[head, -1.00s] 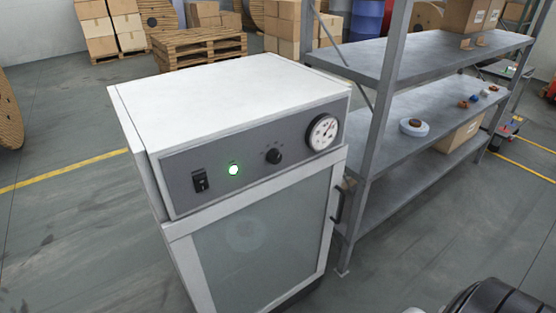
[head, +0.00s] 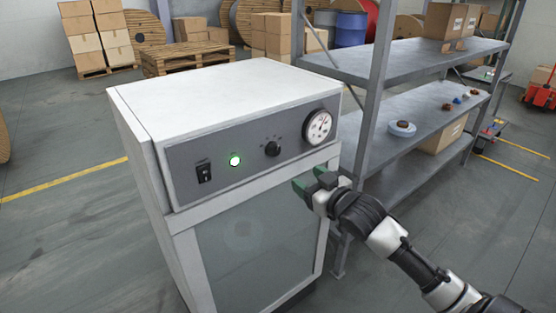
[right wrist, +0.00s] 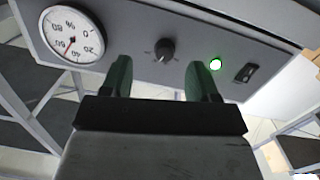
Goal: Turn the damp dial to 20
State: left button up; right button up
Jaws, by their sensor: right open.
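The black dial knob (head: 272,149) is on the grey front panel of a white cabinet (head: 215,95), between a lit green lamp and a round gauge. It also shows in the right wrist view (right wrist: 164,50), between and beyond my fingertips. Its pointer setting is too small to read. My right gripper (head: 314,183) is open and empty, with green fingers, in front of the cabinet's upper right, below and right of the knob and apart from it. The same gripper shows in the right wrist view (right wrist: 158,66). My left gripper is not in view.
The panel also bears a white gauge (head: 319,127), the green lamp (head: 235,160) and a black rocker switch (head: 204,172). A glass door (head: 255,245) is below. A metal shelf rack (head: 430,75) stands close on the right. Floor left of the cabinet is clear.

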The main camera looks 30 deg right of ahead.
aim_at(277, 152)
jog(key=shift+n+t+y, duration=0.3)
jog(key=shift+n, duration=0.1)
jog(key=w+r, duration=0.1)
jog(key=w, duration=0.2)
jog(key=w+a+r, duration=0.1)
jog(key=w, duration=0.2)
jog(key=w+a+r+p, duration=0.1)
jog(key=w, duration=0.3)
jog(key=shift+a+r, duration=0.1)
jog(key=c, duration=0.9)
